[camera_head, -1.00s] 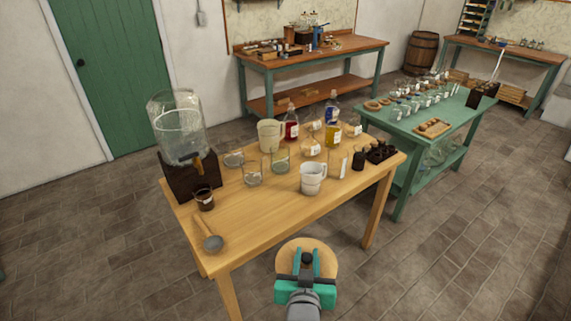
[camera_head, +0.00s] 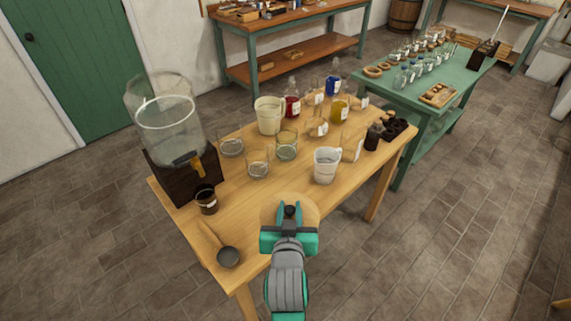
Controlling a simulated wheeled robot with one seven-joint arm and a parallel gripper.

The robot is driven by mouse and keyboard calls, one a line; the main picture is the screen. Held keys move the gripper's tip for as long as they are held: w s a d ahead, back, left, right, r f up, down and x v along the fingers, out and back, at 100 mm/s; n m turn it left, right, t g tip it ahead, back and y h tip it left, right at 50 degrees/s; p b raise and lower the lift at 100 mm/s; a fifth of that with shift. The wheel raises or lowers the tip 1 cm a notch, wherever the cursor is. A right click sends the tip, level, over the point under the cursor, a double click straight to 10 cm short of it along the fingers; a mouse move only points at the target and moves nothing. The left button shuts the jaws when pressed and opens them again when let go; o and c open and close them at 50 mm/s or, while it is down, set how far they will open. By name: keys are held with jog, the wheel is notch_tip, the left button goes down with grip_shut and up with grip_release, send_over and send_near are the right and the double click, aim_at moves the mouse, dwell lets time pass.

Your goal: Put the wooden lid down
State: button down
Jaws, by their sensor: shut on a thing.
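The round wooden lid (camera_head: 309,211) has a dark knob at its centre. My gripper (camera_head: 290,211) is shut on that knob. In the picture the lid overlaps the front edge of the wooden table (camera_head: 235,228); I cannot tell whether it touches the tabletop or is held above it. My green gripper body hides the near part of the lid.
A ladle (camera_head: 226,254) lies to the left and a dark labelled cup (camera_head: 206,200) stands beyond it. A white jug (camera_head: 326,165) stands behind the lid. Several glass jars and bottles fill the back. A large glass dispenser (camera_head: 170,130) stands at the left. Bare tabletop lies between.

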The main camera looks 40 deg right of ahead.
aim_at(282, 194)
jog(key=w+d+f, duration=0.1)
jog(key=w, duration=0.1)
jog(key=w+d+f, duration=0.1)
jog(key=w, duration=0.2)
jog(key=w+d+f, duration=0.1)
jog(key=w, duration=0.2)
jog(key=shift+d+f, duration=0.25)
jog(key=shift+f, duration=0.15)
jog(key=w+f, duration=0.1)
jog(key=w+d+f, duration=0.1)
jog(key=f, duration=0.1)
jog(key=w+f, duration=0.1)
jog(key=shift+w+d+f, duration=0.15)
jog(key=shift+d+f, duration=0.15)
jog(key=shift+f, duration=0.05)
jog(key=shift+w+f, duration=0.2)
jog(key=shift+f, duration=0.15)
jog(key=shift+w+d+f, duration=0.1)
jog(key=shift+w+f, duration=0.1)
jog(key=shift+f, duration=1.5)
jog(key=shift+f, duration=0.15)
jog(key=c, duration=1.5)
grip_release()
jog(key=shift+o, duration=0.2)
